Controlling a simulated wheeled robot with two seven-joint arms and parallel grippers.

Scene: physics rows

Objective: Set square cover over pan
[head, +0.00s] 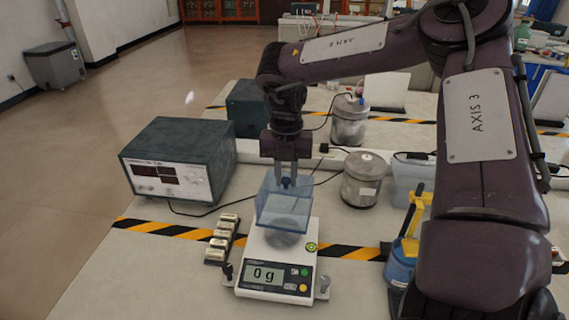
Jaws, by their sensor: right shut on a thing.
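A clear blue square cover (289,210) with a dark blue knob on top is over the pan end of a white balance (265,262). My right gripper (287,181) points down and is shut on the cover's knob. The round metal pan (283,239) shows below and through the cover. I cannot tell whether the cover's lower edge touches the balance. The balance display reads 0 g. My left gripper is not in view.
A green-grey instrument box (178,158) stands to the left. A row of small weights (221,240) lies left of the balance. Metal canisters (362,180) stand behind right, and a blue container with a yellow handle (402,260) is to the right. Black-yellow tape crosses the bench.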

